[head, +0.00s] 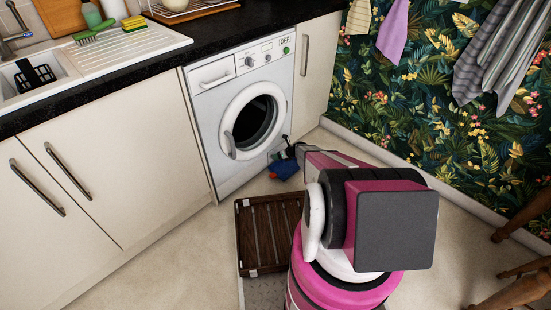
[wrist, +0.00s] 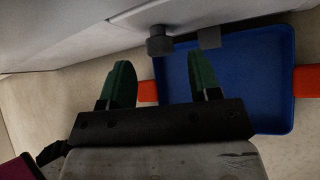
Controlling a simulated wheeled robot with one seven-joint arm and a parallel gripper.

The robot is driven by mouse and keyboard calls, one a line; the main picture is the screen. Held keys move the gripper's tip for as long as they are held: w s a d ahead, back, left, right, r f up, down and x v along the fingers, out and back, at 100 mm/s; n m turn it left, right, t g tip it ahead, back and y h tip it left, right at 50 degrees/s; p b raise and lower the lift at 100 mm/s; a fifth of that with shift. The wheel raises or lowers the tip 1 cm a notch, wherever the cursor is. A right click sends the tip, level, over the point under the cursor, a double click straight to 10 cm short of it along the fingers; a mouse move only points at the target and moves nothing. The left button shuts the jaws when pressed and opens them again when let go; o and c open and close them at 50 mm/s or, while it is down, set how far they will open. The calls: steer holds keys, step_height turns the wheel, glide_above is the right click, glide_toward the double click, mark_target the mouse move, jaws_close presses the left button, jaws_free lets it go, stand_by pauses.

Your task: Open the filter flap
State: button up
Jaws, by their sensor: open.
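The white washing machine (head: 205,115) stands under the counter with its round door closed. Its lower right front, where the filter flap could be, is mostly hidden by my gripper (head: 287,150) in the head view. In the wrist view my gripper (wrist: 158,66) is open, its two green fingers apart and nothing between them. The white machine front (wrist: 95,40) runs across the top of that view. A dark round knob (wrist: 160,45) and a grey block (wrist: 208,38) show at its lower edge, just beyond the fingertips. I cannot tell the flap's exact state.
A blue tray (wrist: 250,75) with orange handles (wrist: 306,81) lies on the floor under the gripper; it also shows in the head view (head: 283,169). A brown slatted mat (head: 262,235) lies before the machine. Wooden legs (head: 515,290) stand at right.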

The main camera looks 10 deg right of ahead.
steer(key=shift+x, duration=1.8)
jaws_close()
